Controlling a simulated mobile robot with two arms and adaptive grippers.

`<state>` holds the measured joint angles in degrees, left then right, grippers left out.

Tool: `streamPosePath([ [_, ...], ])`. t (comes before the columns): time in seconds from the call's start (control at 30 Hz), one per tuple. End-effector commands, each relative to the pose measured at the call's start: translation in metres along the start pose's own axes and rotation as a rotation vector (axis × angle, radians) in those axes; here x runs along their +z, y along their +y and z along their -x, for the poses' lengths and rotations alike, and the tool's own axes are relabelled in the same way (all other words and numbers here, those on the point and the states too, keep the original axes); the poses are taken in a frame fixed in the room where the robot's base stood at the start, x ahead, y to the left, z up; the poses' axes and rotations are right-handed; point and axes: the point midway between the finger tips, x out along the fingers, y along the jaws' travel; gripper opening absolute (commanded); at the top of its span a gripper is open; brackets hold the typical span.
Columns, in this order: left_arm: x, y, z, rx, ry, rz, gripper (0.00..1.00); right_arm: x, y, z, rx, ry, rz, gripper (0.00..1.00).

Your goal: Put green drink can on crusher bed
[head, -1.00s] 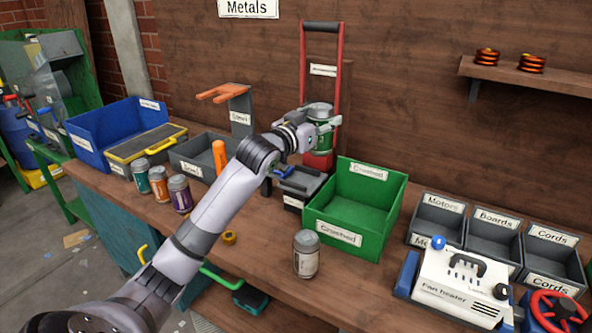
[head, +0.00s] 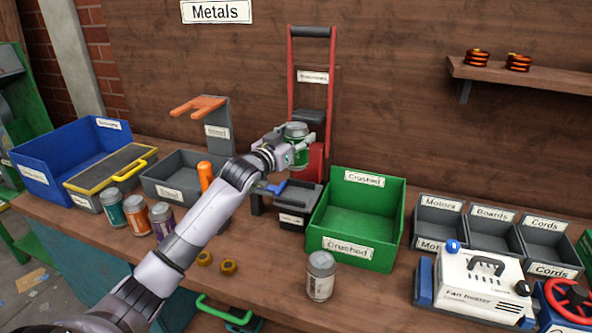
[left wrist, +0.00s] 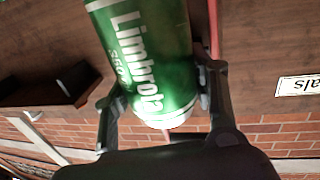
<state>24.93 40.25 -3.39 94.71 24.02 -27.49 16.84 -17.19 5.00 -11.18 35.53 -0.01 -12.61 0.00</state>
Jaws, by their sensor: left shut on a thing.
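The green drink can (head: 300,157) is upright between the fingers of my left gripper (head: 296,146), which is shut on it. In the left wrist view the green can (left wrist: 152,60) fills the middle, with a finger on each side, and its lettering shows. The can crusher is a red frame (head: 291,90) with a black handle at the back wall. The can is in front of the crusher's lower part and looks raised above the small black base box (head: 293,218). The crusher bed is partly hidden behind the gripper and can. My right gripper is not in view.
A green "Crushed" bin (head: 335,243) stands right of the crusher. A silver can (head: 320,277) stands in front of it. Several coloured cans, a grey bin (head: 163,190) and an orange-pronged stand (head: 217,125) are on the left. A fan heater (head: 480,285) is at right.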

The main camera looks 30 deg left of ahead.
Motion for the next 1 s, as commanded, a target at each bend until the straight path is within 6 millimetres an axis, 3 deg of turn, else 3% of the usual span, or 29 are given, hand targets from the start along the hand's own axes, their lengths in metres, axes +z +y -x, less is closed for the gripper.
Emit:
streamPosePath([
  [0.03, 0.016, 0.000, 0.000, -0.001, -0.005, 0.001, 0.40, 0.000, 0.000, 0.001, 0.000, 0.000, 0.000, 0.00],
  [0.13, 0.035, 0.000, 0.000, -0.001, -0.004, 0.002, 0.40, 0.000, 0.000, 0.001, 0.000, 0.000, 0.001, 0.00],
  [0.37, 0.057, 0.000, 0.000, -0.001, -0.001, -0.001, 0.40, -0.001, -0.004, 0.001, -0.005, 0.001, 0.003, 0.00],
  [0.6, 0.091, 0.000, 0.000, -0.001, -0.001, 0.001, 0.40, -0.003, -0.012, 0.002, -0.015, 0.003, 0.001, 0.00],
  [1.0, 0.099, 0.000, 0.000, 0.000, 0.001, -0.001, 0.40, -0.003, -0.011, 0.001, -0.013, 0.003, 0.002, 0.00],
])
